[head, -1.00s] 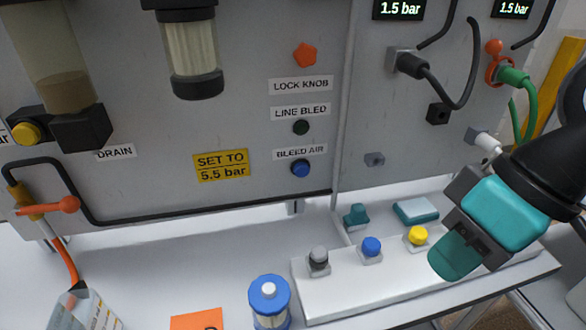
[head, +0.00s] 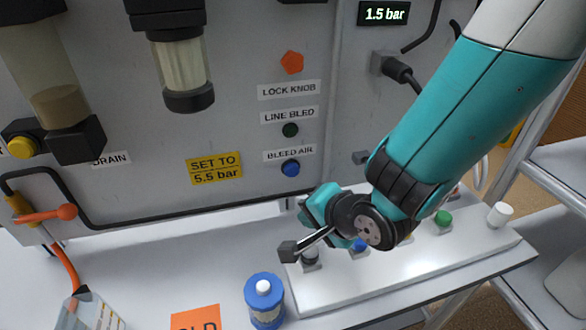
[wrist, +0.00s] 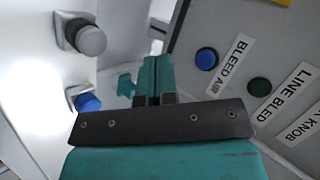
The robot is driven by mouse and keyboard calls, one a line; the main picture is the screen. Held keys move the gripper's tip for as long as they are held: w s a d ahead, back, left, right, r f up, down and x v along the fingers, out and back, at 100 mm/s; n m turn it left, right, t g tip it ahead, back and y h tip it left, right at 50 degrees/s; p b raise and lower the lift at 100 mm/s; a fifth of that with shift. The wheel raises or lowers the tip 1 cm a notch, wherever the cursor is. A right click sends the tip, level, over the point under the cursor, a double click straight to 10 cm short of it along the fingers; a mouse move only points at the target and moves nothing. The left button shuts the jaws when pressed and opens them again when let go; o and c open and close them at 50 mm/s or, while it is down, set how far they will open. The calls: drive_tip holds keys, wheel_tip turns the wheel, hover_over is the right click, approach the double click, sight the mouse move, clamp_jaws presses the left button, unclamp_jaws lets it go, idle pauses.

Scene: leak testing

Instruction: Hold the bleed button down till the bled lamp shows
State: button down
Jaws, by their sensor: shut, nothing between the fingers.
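The blue bleed button (head: 290,168) is on the grey panel under its BLEED AIR label. The round line bled lamp (head: 290,130) above it is dark green and looks unlit. My gripper (head: 318,205) is below the button in the head view, partly hidden by my own wrist. In the wrist view, its teal fingers (wrist: 153,80) are shut with nothing between them. There the bleed button (wrist: 206,58) lies to the right of the fingertips, apart from them, and the dark lamp (wrist: 259,87) lies farther right.
A white strip (head: 400,275) with several coloured knobs stands below my arm. Its grey knob (wrist: 91,40) and blue knob (wrist: 87,102) show left of the fingers. An orange lock knob (head: 292,62) is above the lamp. A blue-capped canister (head: 265,305) stands at the front.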

sight(292, 170)
drive_tip(key=shift+w, duration=0.1)
drive_tip(key=w+a+p, duration=0.1)
drive_tip(key=w+a, duration=0.1)
drive_tip(key=w, duration=0.6)
drive_tip(key=shift+w+a, duration=0.15)
drive_tip(key=shift+a, duration=0.05)
idle(2.1)
drive_tip(key=shift+w+a, duration=0.15)
drive_tip(key=shift+w, duration=0.25)
drive_tip(key=shift+w+a, duration=0.15)
drive_tip(key=shift+w, duration=0.35)
idle(3.8)
